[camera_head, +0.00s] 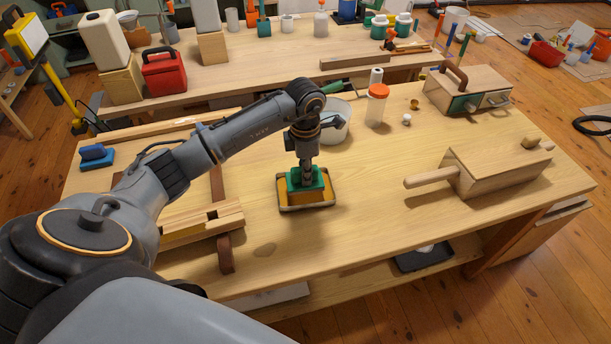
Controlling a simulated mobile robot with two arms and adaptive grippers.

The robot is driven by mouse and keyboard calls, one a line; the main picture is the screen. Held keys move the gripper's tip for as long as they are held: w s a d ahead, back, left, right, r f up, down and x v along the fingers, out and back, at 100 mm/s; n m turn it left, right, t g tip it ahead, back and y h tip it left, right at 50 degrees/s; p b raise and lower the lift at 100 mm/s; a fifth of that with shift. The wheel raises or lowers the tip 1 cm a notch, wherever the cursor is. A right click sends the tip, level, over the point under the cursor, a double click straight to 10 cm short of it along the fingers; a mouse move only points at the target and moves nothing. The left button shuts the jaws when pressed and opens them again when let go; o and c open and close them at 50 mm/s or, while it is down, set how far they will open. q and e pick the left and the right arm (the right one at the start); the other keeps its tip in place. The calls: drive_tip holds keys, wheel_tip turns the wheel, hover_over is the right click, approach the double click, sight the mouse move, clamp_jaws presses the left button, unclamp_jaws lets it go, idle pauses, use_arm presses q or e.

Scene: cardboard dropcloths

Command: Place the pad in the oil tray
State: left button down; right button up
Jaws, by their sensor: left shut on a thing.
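My left gripper (307,178) points straight down over the middle of the near workbench. It is shut on a green pad (295,185), whose upper part shows around the fingertips. The pad is over the oil tray (334,203), a small, shallow tray with a pale rim and an amber inside. The pad overlaps the tray's far part. Its underside is hidden, so I cannot tell whether it touches the tray's bottom. My right gripper is out of view.
A white bowl (335,130) stands close behind my gripper, beside an orange-lidded jar (377,105). A wooden box with a handle (490,172) stands at the right. A wooden frame (200,218) lies left of the tray, and a blue block (96,155) lies far left. The bench front is clear.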

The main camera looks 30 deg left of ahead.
use_arm(q)
drive_tip(key=shift+w+a+f, duration=0.2)
drive_tip(key=shift+w+f, duration=0.15)
drive_tip(key=shift+f, duration=0.15)
wheel_tip(320, 180, down, 2)
drive_tip(key=shift+f+p, duration=0.15)
drive_tip(key=shift+p, duration=0.6)
drive_tip(key=shift+f, duration=0.3)
drive_tip(key=shift+f, duration=0.1)
drive_tip(key=shift+f, duration=0.15)
drive_tip(key=c, duration=1.1)
unclamp_jaws()
drive_tip(key=shift+c, duration=0.2)
